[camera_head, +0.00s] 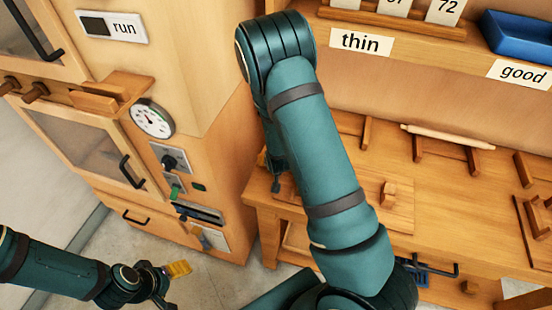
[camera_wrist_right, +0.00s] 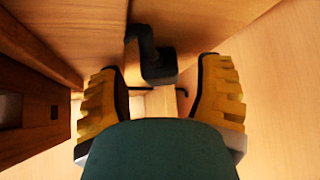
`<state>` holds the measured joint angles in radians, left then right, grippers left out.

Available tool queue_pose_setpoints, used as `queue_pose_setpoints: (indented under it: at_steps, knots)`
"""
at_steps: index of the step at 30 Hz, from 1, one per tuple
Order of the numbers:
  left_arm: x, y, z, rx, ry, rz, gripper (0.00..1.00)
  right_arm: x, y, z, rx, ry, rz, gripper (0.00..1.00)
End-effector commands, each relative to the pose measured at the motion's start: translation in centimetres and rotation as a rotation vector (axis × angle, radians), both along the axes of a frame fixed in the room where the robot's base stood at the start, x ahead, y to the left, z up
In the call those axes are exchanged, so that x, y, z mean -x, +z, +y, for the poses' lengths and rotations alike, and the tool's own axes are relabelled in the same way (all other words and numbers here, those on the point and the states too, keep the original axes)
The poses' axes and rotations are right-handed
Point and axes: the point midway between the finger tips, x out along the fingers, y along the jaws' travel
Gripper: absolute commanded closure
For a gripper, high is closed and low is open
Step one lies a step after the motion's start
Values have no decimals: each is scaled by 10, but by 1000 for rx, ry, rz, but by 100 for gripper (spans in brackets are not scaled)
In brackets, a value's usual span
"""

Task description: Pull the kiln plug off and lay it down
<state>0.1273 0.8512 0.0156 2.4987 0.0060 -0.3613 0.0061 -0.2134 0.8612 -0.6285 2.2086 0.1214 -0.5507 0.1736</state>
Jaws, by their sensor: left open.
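I cannot tell for sure which part is the kiln plug. A dark knob-like fitting (camera_head: 174,160) sits on a plate on the front of the wooden kiln cabinet (camera_head: 215,120), with a small green part (camera_head: 176,191) below it. In the right wrist view a dark, blocky thing with a stem (camera_wrist_right: 153,62) stands out from a wooden face, beyond and between the fingers. My right gripper (camera_wrist_right: 163,88) is open, its yellow fingers apart from that thing. In the head view my right arm mostly hides this gripper. My left gripper (camera_head: 178,269) is open and empty, low at left, before the cabinet.
A wooden workbench (camera_head: 460,200) fills the right, with a rolling pin (camera_head: 447,136) and several wooden blocks and holders. A blue tray (camera_head: 518,36) sits on the shelf above. The cabinet also has a round dial (camera_head: 152,118) and black door handles (camera_head: 131,172). Grey floor lies below the cabinet.

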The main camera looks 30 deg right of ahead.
Motion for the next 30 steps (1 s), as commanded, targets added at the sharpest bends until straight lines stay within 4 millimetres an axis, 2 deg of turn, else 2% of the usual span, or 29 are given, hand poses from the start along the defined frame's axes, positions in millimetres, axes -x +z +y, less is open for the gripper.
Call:
queue_pose_setpoints:
  at_steps: [11,14,24,30]
  knots:
    - [0,0,0,0,0,-1,25,3,5,2,-1,1,0,35]
    - [0,0,0,0,0,-1,25,10,15,6,-1,0,-2,35]
    - [0,0,0,0,0,-1,25,48,70,25,-1,2,-4,35]
    - [0,0,0,0,0,-1,25,62,88,32,-1,0,-3,35]
